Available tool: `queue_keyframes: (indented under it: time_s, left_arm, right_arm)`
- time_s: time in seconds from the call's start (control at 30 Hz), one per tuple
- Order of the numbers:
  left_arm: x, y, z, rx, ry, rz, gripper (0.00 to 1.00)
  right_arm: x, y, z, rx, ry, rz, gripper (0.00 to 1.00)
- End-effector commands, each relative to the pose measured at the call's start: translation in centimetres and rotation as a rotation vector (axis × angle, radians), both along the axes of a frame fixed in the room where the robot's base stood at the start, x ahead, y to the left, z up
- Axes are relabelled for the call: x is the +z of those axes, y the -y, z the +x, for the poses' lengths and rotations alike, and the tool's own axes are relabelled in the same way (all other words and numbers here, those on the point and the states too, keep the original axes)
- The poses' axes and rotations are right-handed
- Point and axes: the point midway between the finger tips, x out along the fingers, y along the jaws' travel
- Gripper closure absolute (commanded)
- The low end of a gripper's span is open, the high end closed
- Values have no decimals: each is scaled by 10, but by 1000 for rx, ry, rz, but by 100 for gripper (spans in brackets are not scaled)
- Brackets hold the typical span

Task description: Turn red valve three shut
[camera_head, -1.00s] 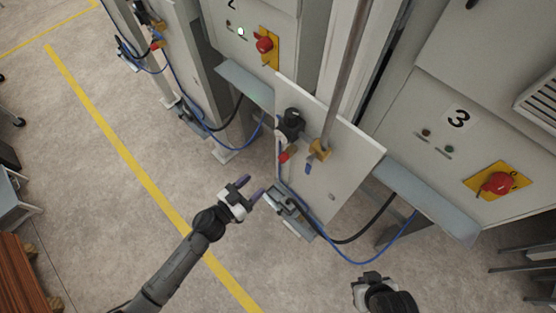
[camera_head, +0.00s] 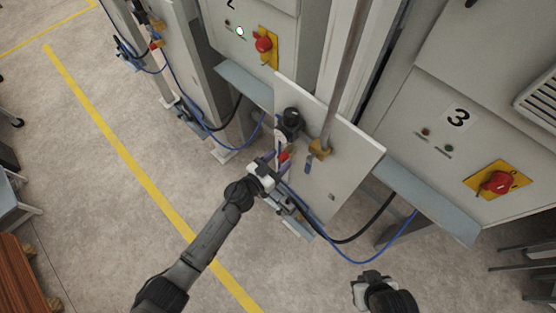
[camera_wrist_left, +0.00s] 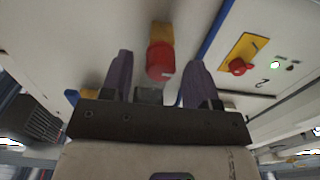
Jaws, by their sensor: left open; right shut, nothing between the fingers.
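The red valve handle (camera_head: 286,156) is on the pipework on the pale panel between the cabinets marked 2 and 3. My left gripper (camera_head: 279,168) is open, its purple fingers pointing at the handle from the lower left. In the left wrist view the red handle (camera_wrist_left: 160,62) shows between the two spread fingers. I cannot tell how deep it sits between them or whether they touch it. My right gripper (camera_head: 368,284) is shut and empty at the lower right, apart from the panel.
A blue lever (camera_head: 308,167) and brass fitting (camera_head: 319,150) sit right of the red handle. Blue hose (camera_head: 360,262) loops below the panel. Cabinet 3 has a red knob (camera_head: 499,182).

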Motion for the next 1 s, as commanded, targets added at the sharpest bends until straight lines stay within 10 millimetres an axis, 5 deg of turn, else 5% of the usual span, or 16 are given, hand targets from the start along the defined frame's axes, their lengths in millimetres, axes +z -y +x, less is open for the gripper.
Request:
queue_keyframes:
  time_s: [0.17, 0.7, 1.0]
  left_arm:
    - [0, 0, 0, 0, 0, 0, 45]
    - [0, 0, 0, 0, 0, 0, 95]
    - [0, 0, 0, 0, 38, 43, 95]
  right_arm:
    - [0, 1, 0, 2, 0, -3, 100]
    - [0, -1, 0, -4, 0, 5, 100]
    - [0, -2, 0, -5, 0, 8, 100]
